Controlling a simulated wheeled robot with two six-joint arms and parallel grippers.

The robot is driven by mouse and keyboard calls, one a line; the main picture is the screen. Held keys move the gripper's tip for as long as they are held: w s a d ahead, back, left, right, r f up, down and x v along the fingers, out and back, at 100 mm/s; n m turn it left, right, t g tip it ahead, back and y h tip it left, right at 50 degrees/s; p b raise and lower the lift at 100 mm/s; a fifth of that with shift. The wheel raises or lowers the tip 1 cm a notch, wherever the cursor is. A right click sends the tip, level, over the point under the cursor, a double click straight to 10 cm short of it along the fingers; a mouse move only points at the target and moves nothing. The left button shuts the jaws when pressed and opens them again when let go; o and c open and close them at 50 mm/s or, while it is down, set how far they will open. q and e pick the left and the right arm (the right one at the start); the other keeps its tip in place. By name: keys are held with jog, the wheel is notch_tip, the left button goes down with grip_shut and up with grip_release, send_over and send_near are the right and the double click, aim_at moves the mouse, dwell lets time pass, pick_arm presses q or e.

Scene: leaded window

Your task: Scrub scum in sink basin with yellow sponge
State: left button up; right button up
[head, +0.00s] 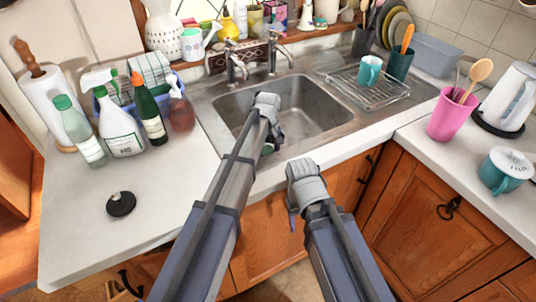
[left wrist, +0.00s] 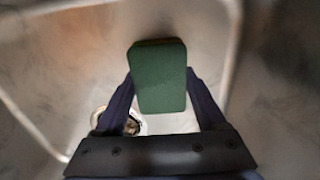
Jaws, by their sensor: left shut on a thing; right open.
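The steel sink basin (head: 312,112) is set in the counter at the middle of the head view. My left gripper (head: 270,138) reaches down into it, near its front left part. In the left wrist view my left gripper (left wrist: 160,85) is shut on a sponge (left wrist: 158,75) whose visible face is dark green; no yellow side shows. The drain (left wrist: 130,122) lies below, partly hidden by the gripper. Faint grey smudges mark the basin metal, but I cannot tell whether they are scum. I cannot tell whether the sponge touches the basin. My right gripper (head: 293,212) is open and empty before the cabinet front.
Two taps (head: 237,66) stand behind the basin. Several bottles (head: 122,130) and a paper towel roll (head: 52,100) stand left. A teal mug (head: 369,70) stands on the drying rack (head: 368,92). A pink utensil cup (head: 451,117) stands right. A black stopper (head: 121,203) lies on open counter.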

pick_arm(q)
jog(key=shift+f+b, duration=0.4)
jog(key=shift+f, duration=0.1)
jog(key=shift+r, duration=0.1)
jog(key=shift+w+d, duration=0.35)
jog(key=shift+d, duration=0.1)
jog(key=shift+s+a, duration=0.1)
jog(key=shift+s+a, duration=0.6)
jog(key=shift+a, duration=0.2)
jog(key=shift+w+d, duration=0.1)
jog(key=shift+w, duration=0.05)
jog(key=shift+w+d, duration=0.55)
jog(key=shift+d, duration=0.25)
